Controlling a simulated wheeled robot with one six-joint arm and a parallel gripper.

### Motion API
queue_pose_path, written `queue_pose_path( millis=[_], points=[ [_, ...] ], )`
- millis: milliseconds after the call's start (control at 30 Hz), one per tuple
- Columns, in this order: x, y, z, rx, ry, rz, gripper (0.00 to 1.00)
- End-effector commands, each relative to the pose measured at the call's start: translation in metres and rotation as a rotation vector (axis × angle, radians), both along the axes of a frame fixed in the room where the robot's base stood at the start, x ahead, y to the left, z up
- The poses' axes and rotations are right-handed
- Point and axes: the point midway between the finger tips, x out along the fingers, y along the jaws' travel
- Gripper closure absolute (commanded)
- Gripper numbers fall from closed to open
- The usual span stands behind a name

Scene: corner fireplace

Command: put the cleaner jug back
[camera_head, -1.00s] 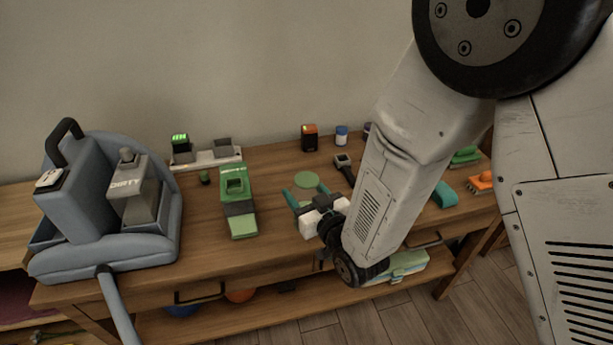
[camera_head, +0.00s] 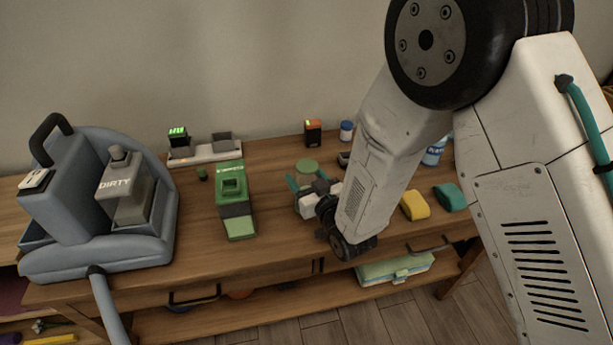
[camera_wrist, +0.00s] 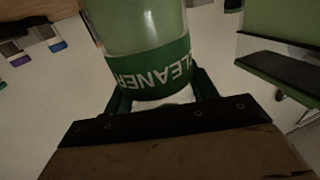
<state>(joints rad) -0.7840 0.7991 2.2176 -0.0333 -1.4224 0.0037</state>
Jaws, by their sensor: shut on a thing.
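The cleaner jug (camera_wrist: 150,65) fills the top middle of the wrist view. It is translucent green with a darker green band, and its white CLEANER lettering appears upside down. My gripper (camera_wrist: 160,95) is shut on it, with one dark green finger on each side. In the head view my gripper (camera_head: 305,182) is over the middle of the wooden table (camera_head: 275,220). A round green disc (camera_head: 307,166) shows just beyond the teal fingers and seems to be an end of the jug. The rest of the jug is hard to make out there.
A green machine (camera_head: 232,195) stands left of my gripper. A blue-grey cleaning machine with a DIRTY tank (camera_head: 125,195) stands at the far left. A white rack (camera_head: 205,153), an orange-topped box (camera_head: 313,132) and a blue-capped jar (camera_head: 346,131) line the back. Sponges (camera_head: 415,205) lie right.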

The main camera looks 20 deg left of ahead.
Motion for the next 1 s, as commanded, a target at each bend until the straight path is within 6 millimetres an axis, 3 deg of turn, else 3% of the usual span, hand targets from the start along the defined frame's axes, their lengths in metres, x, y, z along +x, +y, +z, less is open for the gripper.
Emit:
queue_pose_path(
  millis=[200, 233, 300, 667, 1000],
  points=[
    [0.001, -0.001, -0.003, -0.001, 0.001, -0.002, 0.96],
    [0.001, -0.001, -0.003, -0.001, 0.001, -0.002, 0.40],
    [0.001, -0.002, -0.003, -0.001, 0.001, -0.003, 0.20],
    [0.001, -0.003, 0.001, 0.000, 0.000, -0.004, 0.20],
    [-0.043, -0.050, 0.001, -0.002, 0.002, -0.004, 0.20]
  ],
)
